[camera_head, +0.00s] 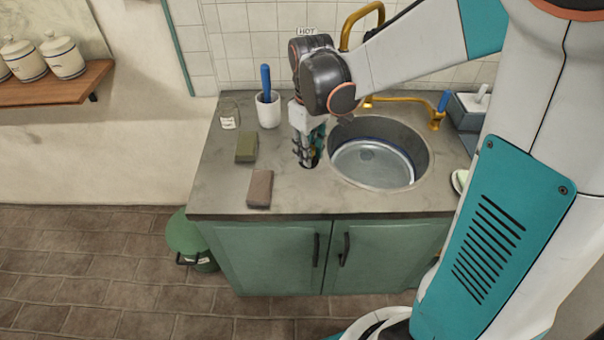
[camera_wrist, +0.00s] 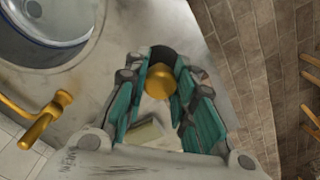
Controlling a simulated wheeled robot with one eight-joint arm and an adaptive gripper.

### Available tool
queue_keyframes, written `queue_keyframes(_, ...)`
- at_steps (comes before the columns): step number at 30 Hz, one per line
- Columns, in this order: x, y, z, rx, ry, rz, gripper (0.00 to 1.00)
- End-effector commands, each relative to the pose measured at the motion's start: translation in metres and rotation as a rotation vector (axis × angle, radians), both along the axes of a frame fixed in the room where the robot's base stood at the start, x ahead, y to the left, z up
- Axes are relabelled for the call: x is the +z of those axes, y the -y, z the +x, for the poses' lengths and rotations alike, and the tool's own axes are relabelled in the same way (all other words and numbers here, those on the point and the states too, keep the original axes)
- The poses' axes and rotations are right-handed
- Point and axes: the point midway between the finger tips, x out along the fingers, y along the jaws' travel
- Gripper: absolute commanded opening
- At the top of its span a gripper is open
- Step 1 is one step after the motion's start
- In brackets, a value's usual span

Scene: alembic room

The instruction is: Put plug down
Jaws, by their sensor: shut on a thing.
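The plug shows in the wrist view as a round brass knob (camera_wrist: 158,82) with a dark round part (camera_wrist: 161,54) beyond it. My gripper (camera_wrist: 163,66) is shut on it, with the teal fingers on either side of the knob. In the head view, my gripper (camera_head: 309,158) points down at the grey counter (camera_head: 222,180), just left of the round sink basin (camera_head: 372,165). A dark edge shows under the fingertips there. The fingers hide most of the plug, and I cannot tell whether it touches the counter.
A green block (camera_head: 246,147) and a brown block (camera_head: 260,188) lie left of my gripper. A white cup with a blue-handled brush (camera_head: 268,108) stands behind them. A brass tap (camera_head: 438,118) is right of the basin.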

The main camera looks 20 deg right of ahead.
Motion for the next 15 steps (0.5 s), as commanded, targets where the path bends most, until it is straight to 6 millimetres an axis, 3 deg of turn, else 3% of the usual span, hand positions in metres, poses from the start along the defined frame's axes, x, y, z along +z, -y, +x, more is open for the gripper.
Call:
queue_keyframes(1, -0.017, 0.000, 0.000, 0.000, 0.000, 0.000, 0.00)
queue_keyframes(6, -0.055, 0.000, 0.001, -0.001, 0.000, 0.000, 0.00)
queue_keyframes(10, -0.073, 0.000, 0.001, -0.001, 0.000, 0.000, 0.00)
queue_keyframes(15, -0.081, 0.000, 0.001, -0.001, 0.000, 0.000, 0.00)
